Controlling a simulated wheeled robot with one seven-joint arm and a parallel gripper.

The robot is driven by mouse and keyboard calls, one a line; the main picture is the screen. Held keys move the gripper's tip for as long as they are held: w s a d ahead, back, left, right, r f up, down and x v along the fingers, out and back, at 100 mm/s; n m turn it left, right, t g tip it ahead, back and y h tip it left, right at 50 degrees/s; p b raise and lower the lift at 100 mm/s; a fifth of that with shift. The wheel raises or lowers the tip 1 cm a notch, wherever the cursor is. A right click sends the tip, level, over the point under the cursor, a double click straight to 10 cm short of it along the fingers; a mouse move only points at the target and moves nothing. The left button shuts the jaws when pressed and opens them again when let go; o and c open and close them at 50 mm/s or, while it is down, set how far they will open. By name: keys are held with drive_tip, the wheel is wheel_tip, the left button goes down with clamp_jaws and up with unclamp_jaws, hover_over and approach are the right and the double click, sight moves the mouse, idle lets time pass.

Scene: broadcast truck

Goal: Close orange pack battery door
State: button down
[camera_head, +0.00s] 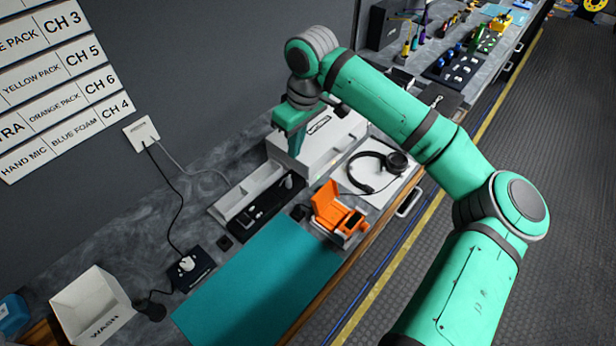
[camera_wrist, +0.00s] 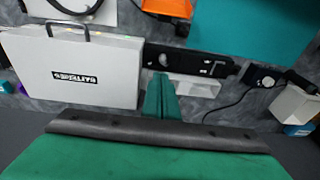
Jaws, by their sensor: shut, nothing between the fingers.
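The orange pack (camera_head: 350,221) sits on the counter at the far edge of the teal mat, near the counter's front edge. An orange flap (camera_head: 326,198) stands raised on it, which looks like its door swung open. In the wrist view only a piece of the orange pack (camera_wrist: 167,6) shows at the top edge. My gripper (camera_head: 297,150) points down beside the white case, behind and left of the pack and apart from it. Its fingers (camera_wrist: 161,85) are together with nothing between them.
A white case labelled BATTERIES (camera_wrist: 78,72) stands close to my gripper. Headphones (camera_head: 372,165) lie on a white sheet beyond the pack. A black strip (camera_head: 267,209) and a white tray (camera_head: 245,190) lie to its left. The teal mat (camera_head: 260,285) is clear.

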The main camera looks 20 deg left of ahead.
sight(323, 198)
drive_tip(key=s+d+f+h, duration=0.1)
drive_tip(key=d+f, duration=0.4)
drive_tip(key=f, duration=0.3)
drive_tip(key=shift+d+f, duration=0.2)
drive_tip(key=shift+f, duration=0.05)
drive_tip(key=shift+s, duration=0.15)
idle(0.4)
